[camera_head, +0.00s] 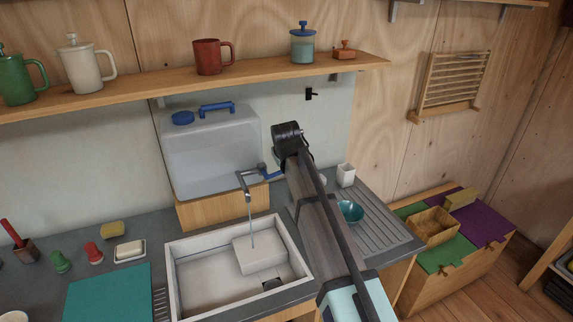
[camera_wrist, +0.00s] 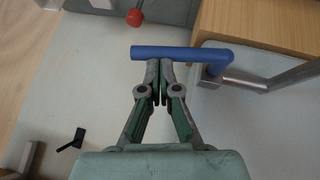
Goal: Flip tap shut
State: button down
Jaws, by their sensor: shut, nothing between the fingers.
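The tap (camera_head: 244,181) is a grey metal pipe with a down-turned spout over the sink. A thin stream of water (camera_head: 251,230) runs from it. Its blue lever (camera_head: 270,175) sticks out to the right, partly behind my arm. In the wrist view the blue lever (camera_wrist: 175,53) lies crosswise just beyond my fingertips, with its bend at the right by the metal pipe (camera_wrist: 285,76). My gripper (camera_wrist: 160,66) is shut and empty, its tips at the lever's edge; I cannot tell whether they touch it. In the head view my arm hides the fingers.
The white sink (camera_head: 172,285) holds a pale block (camera_head: 260,255). A white water jug (camera_head: 212,150) stands on a wooden block (camera_head: 222,208) behind the tap. A teal bowl (camera_head: 350,211) and white cup (camera_head: 345,175) stand right of my arm. A shelf (camera_head: 130,98) with mugs runs above.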

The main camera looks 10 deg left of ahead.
jog(key=shift+w+a+r, duration=0.1)
jog(key=shift+r, duration=0.35)
jog(key=r+p, duration=0.1)
jog(key=r, duration=0.1)
jog(key=a+r+p, duration=0.1)
jog(key=shift+r, duration=0.35)
jog(key=b+v, duration=0.3)
jog(key=v, duration=0.6)
jog(key=shift+d, duration=0.4)
